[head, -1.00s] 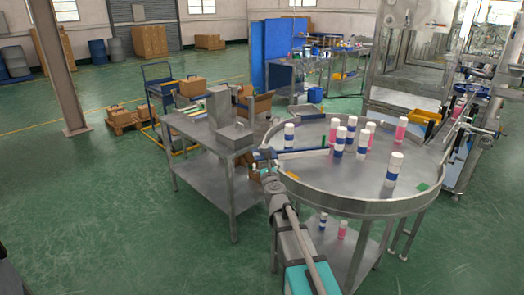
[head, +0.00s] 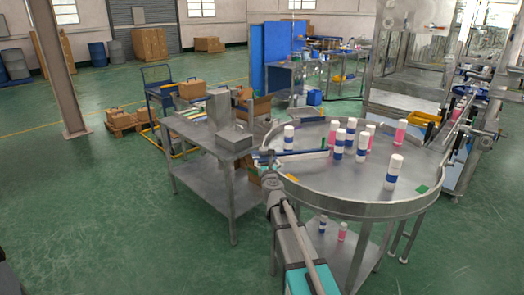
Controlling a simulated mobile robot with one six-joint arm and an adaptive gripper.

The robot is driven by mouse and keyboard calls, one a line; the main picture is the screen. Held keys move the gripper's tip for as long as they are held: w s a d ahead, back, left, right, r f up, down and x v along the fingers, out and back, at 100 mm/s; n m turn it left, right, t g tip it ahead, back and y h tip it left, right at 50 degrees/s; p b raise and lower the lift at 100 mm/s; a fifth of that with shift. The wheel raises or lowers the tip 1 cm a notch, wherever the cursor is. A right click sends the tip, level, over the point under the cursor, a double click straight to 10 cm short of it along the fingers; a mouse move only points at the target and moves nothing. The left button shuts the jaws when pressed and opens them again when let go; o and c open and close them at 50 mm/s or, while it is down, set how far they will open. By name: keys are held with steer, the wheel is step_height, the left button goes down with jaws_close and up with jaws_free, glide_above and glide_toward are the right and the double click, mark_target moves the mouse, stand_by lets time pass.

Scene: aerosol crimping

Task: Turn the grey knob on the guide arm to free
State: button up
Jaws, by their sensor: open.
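The guide arm (head: 302,154) is a pale bar with a blue edge. It lies across the left part of the round steel table, just in front of a white and blue can (head: 289,138). My gripper (head: 265,161) is at the table's left rim, by the left end of the guide arm. It is small in the head view and partly hidden behind my own wrist, and it looks open with nothing held. The grey knob cannot be made out. I cannot tell whether the gripper touches it or how it is turned.
The round table (head: 335,205) has a raised rim and carries several white, blue and pink cans (head: 393,172). A steel cart (head: 205,165) with a metal box (head: 234,138) stands close on the left. Machinery (head: 410,75) stands at the back right. The green floor at left is clear.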

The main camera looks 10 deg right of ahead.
mark_target(264, 151)
steer(key=w, duration=1.1)
steer(key=shift+d, duration=0.4)
steer(key=c, duration=1.1)
